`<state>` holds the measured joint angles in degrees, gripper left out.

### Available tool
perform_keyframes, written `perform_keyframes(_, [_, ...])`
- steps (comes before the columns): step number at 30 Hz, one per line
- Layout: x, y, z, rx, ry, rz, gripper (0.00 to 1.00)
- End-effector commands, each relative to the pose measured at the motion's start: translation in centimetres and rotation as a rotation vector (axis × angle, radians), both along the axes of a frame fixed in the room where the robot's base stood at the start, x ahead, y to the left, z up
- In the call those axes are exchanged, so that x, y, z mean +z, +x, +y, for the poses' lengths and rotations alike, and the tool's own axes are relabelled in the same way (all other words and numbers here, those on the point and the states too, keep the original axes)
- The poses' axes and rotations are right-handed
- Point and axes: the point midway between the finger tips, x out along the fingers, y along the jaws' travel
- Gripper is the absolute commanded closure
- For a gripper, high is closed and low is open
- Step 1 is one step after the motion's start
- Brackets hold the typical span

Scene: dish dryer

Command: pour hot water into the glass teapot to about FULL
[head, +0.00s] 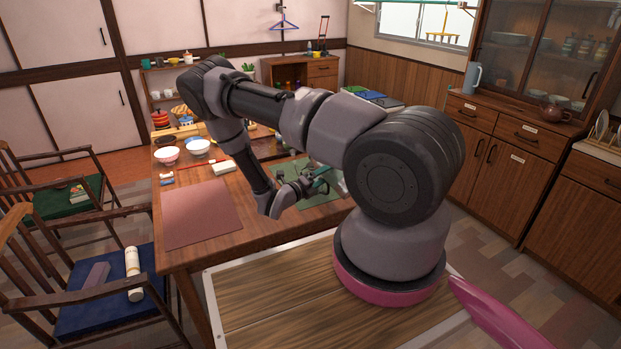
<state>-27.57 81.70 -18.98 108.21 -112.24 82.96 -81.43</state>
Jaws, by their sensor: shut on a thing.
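My gripper (308,185) is over the right part of the dining table, near the green placemat. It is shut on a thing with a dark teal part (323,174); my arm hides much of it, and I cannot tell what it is. A pale, glassy shape shows just right of the gripper, too small and covered to name. I cannot make out the glass teapot or any water level. A blue-grey jug (472,79) stands on the wooden cabinet at the right. A brown teapot (556,109) stands farther right on the same cabinet.
Chairs with cushions stand at the left. My arm covers the table's middle. The table's front left is clear.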

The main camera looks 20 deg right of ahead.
Motion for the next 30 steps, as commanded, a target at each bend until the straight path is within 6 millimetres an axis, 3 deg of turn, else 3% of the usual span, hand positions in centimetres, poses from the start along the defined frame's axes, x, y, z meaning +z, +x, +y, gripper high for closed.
perform_keyframes(6, [-0.8,0.3,0.1,0.003,0.069,-0.204,1.0])
perform_keyframes(14, [0.9,0.8,0.3,0.002,0.166,-0.479,1.0])
perform_keyframes(18, [2.9,0.1,0.0,0.001,0.209,-0.606,1.0])
perform_keyframes(23, [2.8,-0.5,-0.2,0.001,0.263,-0.755,1.0])
perform_keyframes(30, [6.0,-0.9,-0.3,0.0,0.322,-0.921,1.0])
